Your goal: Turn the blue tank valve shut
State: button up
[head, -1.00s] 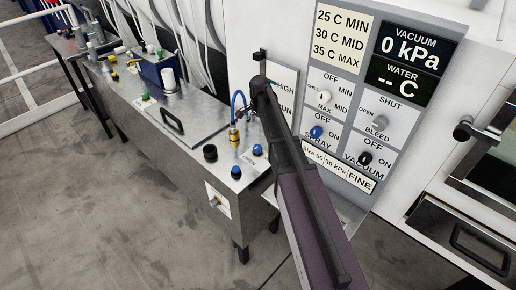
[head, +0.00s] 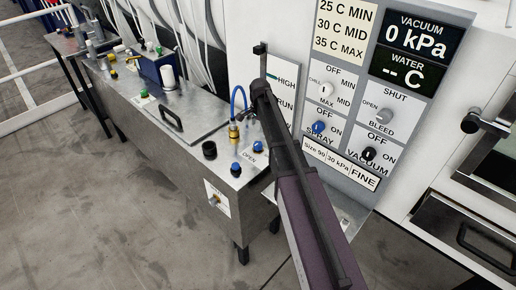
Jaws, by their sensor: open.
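A blue knob (head: 258,147) stands on the steel tank's top beside an OPEN label (head: 248,158). A second blue knob (head: 236,169) with a dark base stands nearer the front edge. I cannot tell for certain which is the tank valve; the label favours the first. My arm reaches up from the lower right, just right of both knobs. My gripper (head: 251,117) appears as small dark parts at the arm's far end, near the brass fitting, apart from the knobs. It is open; its fingers are mostly hidden by the arm.
A brass fitting (head: 233,132) with a blue hose and a black knob (head: 209,150) stand close by. The control panel (head: 352,152) rises behind my arm, with a blue SPRAY knob (head: 319,127). The steel lid (head: 200,105) lies left. Bare floor (head: 120,230) is in front.

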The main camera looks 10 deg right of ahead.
aim_at(258, 144)
jog(key=shift+w+f+b, duration=0.15)
jog(key=shift+f+b, duration=4.55)
jog(key=shift+f, duration=0.25)
jog(key=shift+c, duration=0.2)
jog(key=shift+a, duration=0.1)
jog(key=c, duration=1.1)
